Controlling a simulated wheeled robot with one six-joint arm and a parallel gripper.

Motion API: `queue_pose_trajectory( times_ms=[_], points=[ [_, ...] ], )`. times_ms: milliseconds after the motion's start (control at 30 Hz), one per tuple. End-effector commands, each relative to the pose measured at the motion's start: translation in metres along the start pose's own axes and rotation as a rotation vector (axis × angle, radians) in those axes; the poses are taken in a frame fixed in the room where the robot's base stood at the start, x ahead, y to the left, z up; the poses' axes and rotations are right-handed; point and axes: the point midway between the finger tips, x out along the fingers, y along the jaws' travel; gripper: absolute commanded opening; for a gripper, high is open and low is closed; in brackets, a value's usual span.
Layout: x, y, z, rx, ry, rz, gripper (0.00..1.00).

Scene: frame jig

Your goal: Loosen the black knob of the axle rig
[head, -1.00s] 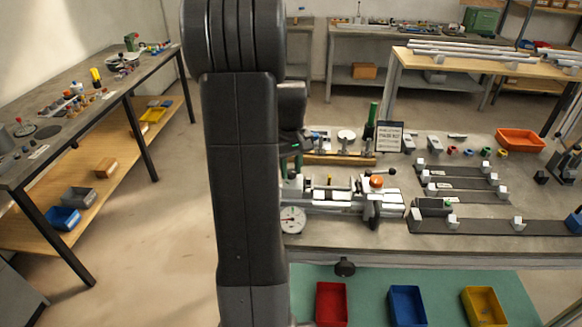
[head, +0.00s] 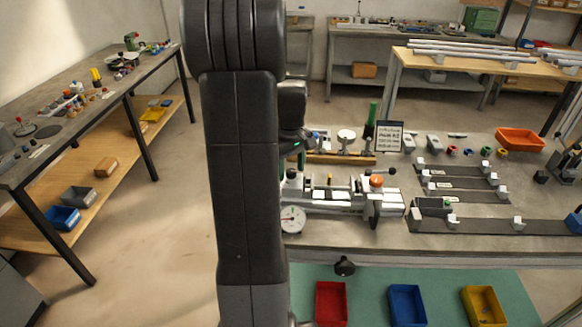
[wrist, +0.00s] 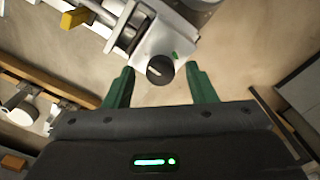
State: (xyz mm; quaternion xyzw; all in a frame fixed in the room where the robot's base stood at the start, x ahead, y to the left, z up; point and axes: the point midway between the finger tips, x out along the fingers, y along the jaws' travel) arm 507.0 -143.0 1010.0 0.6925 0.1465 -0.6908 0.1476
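The axle rig (head: 335,208) stands at the front left of the bench, with a round dial and an orange ball on it. In the wrist view its light end plate (wrist: 165,40) carries the round black knob (wrist: 160,69), which has a pale mark on its face. My gripper (wrist: 160,68) is open, with one green finger on each side of the knob in the picture. Gaps show on both sides; I cannot tell how deep the knob sits between the fingertips. In the head view my arm hides the rig's left end and most of my gripper (head: 296,145).
A sign (head: 389,136) and a green post (head: 372,117) stand behind the rig. Rails with white blocks (head: 465,222) lie to its right. Red (head: 331,303), blue (head: 407,305) and yellow (head: 483,306) bins sit in front, below the bench. Open floor lies left of my arm.

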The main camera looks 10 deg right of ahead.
Motion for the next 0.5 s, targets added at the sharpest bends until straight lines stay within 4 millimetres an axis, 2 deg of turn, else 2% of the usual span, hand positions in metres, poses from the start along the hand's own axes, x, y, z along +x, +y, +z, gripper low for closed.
queue_pose_trajectory(
  times_ms=[300, 367, 500],
  points=[
    [-0.002, 0.000, 0.000, 0.001, 0.000, -0.001, 0.51],
    [-0.007, 0.000, 0.000, 0.001, 0.001, 0.000, 0.51],
    [-0.030, 0.000, 0.000, 0.001, 0.003, 0.002, 0.51]
  ],
)
